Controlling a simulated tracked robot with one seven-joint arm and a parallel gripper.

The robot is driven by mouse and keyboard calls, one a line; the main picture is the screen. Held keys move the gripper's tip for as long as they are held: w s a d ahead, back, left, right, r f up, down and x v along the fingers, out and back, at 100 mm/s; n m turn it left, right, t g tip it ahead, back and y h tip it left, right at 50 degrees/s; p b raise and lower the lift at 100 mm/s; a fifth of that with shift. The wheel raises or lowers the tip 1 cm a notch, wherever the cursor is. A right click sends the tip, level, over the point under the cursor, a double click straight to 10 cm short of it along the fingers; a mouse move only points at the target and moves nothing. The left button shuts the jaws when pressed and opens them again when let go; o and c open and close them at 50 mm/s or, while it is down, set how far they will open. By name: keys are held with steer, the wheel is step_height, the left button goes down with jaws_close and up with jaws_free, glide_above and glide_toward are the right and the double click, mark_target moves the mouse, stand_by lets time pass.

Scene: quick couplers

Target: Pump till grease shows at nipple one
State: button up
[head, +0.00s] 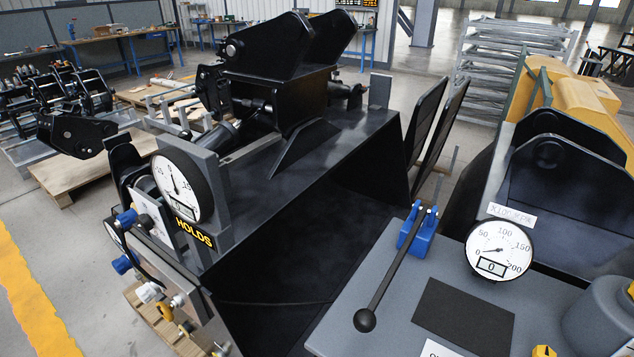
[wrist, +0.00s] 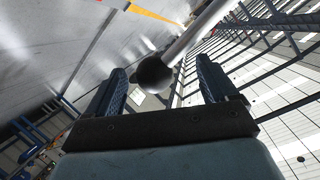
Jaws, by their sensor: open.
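In the head view the pump lever (head: 391,272) slopes down from its blue pivot bracket (head: 421,238) to a black ball knob (head: 365,320), over the grey bench. The bench's round gauge (head: 499,249) has a 0 on its display. In the wrist view my gripper (wrist: 160,66) is open, its blue fingers apart. A black ball on a pale rod shows between and beyond the fingertips; it looks like the lever's knob. I cannot tell its distance, and no grip is visible. My gripper does not show in the head view. I cannot pick out nipple one.
A second gauge (head: 177,186) stands on a post beside the yellow HOLDS label (head: 194,232). Blue and white fittings (head: 126,217) line the panel below it. A dark mat (head: 462,317) lies right of the lever.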

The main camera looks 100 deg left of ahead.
steer(key=shift+v, duration=2.75)
steer(key=shift+w, duration=0.1)
